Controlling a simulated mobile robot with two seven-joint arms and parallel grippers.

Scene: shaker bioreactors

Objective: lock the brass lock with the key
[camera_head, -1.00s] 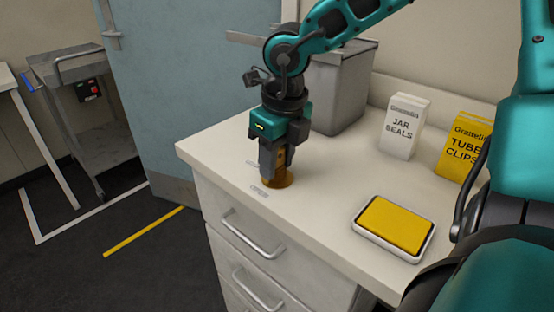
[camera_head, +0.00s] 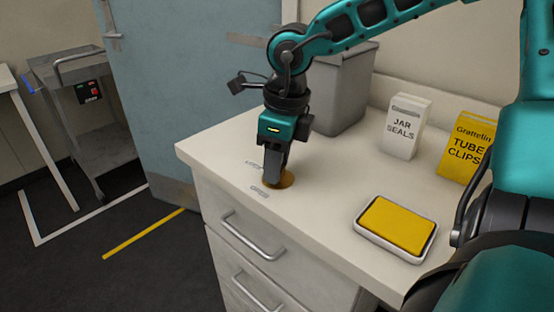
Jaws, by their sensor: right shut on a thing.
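The brass lock (camera_head: 287,180) is a round brass disc on the white counter top, near its left front edge. My right gripper (camera_head: 273,178) points down over it, its fingertips at the lock. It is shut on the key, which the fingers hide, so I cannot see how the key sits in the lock. Two small printed labels lie on the counter beside the lock, one at its left (camera_head: 254,164) and one in front (camera_head: 260,192); their text is too small to read. My left gripper is not in view.
A grey bin (camera_head: 343,92) stands close behind the gripper. A white JAR SEALS box (camera_head: 406,128) and a yellow TUBE CLIPS box (camera_head: 468,150) stand at the back right. A yellow pad in a white tray (camera_head: 359,228) lies at the front right. Counter between is clear.

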